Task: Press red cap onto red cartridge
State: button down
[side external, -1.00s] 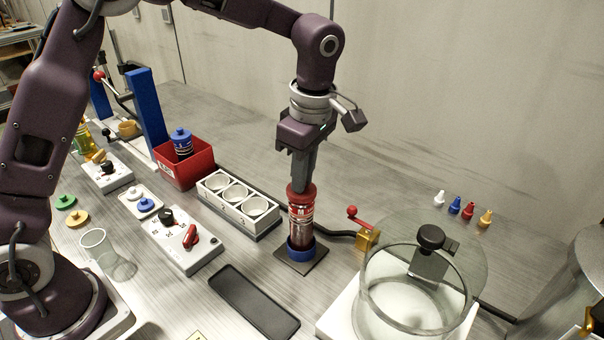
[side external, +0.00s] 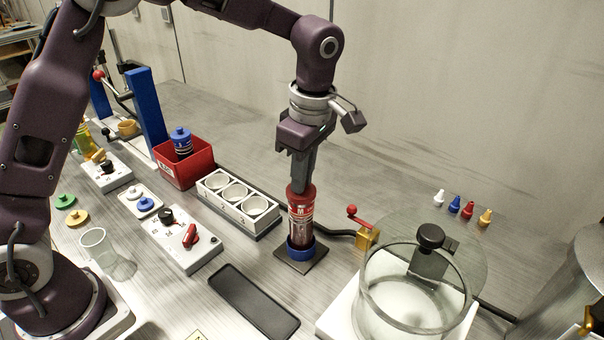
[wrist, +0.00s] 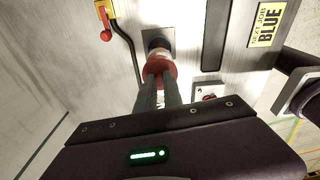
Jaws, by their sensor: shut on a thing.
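The red cartridge (side external: 300,222) stands upright in a blue ring holder (side external: 300,251) on a dark square plate. The red cap (side external: 301,192) is at the top of the cartridge, in line with it. My gripper (side external: 300,187) points straight down with its fingers at the cap and is shut on it. In the wrist view the red cap (wrist: 158,72) lies at the ends of my fingers, which partly hide it. The cartridge is mostly hidden there. Whether the cap is fully seated cannot be told.
A white block with three round wells (side external: 237,202) stands left of the cartridge. A brass valve with a red-knobbed lever (side external: 367,236) is close on the right. A glass vessel (side external: 415,290) stands front right, and a black tray (side external: 253,302) lies in front. A red bin (side external: 185,168) holds a blue cartridge.

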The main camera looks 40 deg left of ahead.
dwell(0.4)
jog(key=c, duration=0.9)
grip_release()
jog(key=shift+r, duration=3.5)
grip_shut()
